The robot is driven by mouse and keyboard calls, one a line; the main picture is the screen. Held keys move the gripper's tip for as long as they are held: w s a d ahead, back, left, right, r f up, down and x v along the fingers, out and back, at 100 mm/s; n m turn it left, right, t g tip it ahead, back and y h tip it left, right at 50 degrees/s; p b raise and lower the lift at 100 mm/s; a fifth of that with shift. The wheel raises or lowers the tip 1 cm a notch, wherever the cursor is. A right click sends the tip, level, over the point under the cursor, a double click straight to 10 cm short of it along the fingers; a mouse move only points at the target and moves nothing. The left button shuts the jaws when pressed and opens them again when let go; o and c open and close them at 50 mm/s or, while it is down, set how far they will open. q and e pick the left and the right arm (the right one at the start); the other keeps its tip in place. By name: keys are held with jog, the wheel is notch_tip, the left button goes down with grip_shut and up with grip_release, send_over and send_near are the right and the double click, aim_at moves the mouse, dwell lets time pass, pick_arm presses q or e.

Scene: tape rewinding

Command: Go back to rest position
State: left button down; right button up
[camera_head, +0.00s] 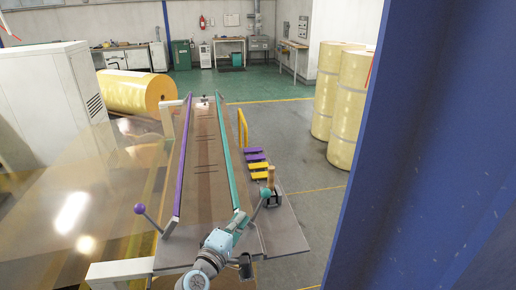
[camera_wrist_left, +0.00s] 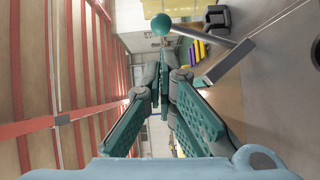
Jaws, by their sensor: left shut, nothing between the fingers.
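My left gripper (camera_head: 240,217) is over the lower right part of the long brown table (camera_head: 200,215), by the teal rail (camera_head: 224,150). In the left wrist view its teal fingers (camera_wrist_left: 164,68) come together with nothing between them. A teal ball-ended lever (camera_head: 265,193) stands just right of the gripper; its ball shows beyond the fingertips in the left wrist view (camera_wrist_left: 161,24). I cannot tell the exact gap. A purple ball-ended lever (camera_head: 140,209) leans out on the table's left side, by the purple rail (camera_head: 186,150). My right gripper is not in view.
Purple and yellow pieces (camera_head: 257,164) and a wooden-handled tool (camera_head: 271,178) are right of the table. A large yellow roll (camera_head: 130,93) lies behind at left; wrapped upright rolls (camera_head: 345,105) stand right. A blue column (camera_head: 430,150) fills the right side. Grey floor (camera_head: 300,165) is free between.

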pick_arm(q)
jog(key=s+a+f+m+g+y, duration=0.1)
jog(key=s+a+f+m+g, duration=0.35)
jog(key=s, duration=0.55)
jog(key=s+a+f+m+g+y, duration=0.1)
jog(key=s+f+m+g, duration=0.3)
jog(key=s+f, duration=0.45)
jog(key=s+a+f+m+g+y, duration=0.1)
jog(key=s+a+m+g+y, duration=0.1)
jog(key=s+a, duration=0.35)
jog(key=s+a+f+m+g+y, duration=0.1)
jog(key=s+a+m, duration=0.1)
jog(key=s, duration=0.6)
jog(key=s+a+m+g+y, duration=0.2)
jog(key=s+a, duration=0.1)
jog(key=s, duration=0.3)
notch_tip(320, 180, down, 20)
jog(key=s+a+b, duration=0.1)
jog(key=a+b, duration=0.1)
jog(key=s+f+n+g+b, duration=0.1)
jog(key=s+f+b, duration=0.1)
jog(key=s+f, duration=1.3)
jog(key=shift+a+f+g, duration=0.15)
jog(key=shift+f+g, duration=0.2)
jog(key=shift+f, duration=0.25)
